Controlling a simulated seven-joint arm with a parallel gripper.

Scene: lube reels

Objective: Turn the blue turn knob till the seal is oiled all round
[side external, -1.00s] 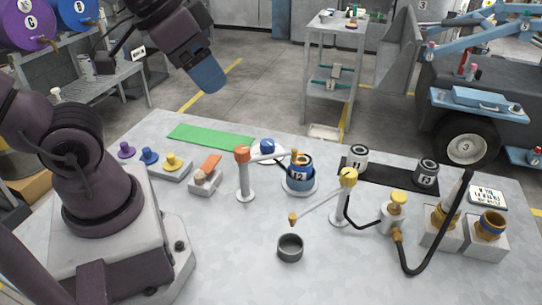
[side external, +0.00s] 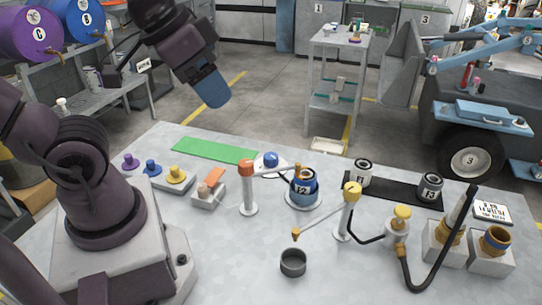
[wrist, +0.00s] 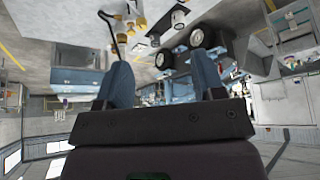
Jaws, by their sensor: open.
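A small blue knob (side external: 152,168) stands at the left of the bench, between a purple knob (side external: 130,161) and a yellow knob (side external: 176,174). Another blue knob (side external: 271,159) sits on a round white base near the middle; I cannot tell which is the turn knob. Beside that base, a blue and dark part marked 12 (side external: 303,188) stands on a round plate; I cannot make out a seal or oil on it. My gripper (side external: 213,92) hangs high above the back left of the bench, apart from everything. Its blue fingers are apart and empty in the wrist view (wrist: 162,80).
An orange-topped post (side external: 248,190) and a yellow-topped post (side external: 347,215) carry thin arms over the bench. A grey cup (side external: 293,263) stands in front. Canisters on a black mat (side external: 395,188) and a black hose (side external: 440,270) fill the right side. The front left-middle is clear.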

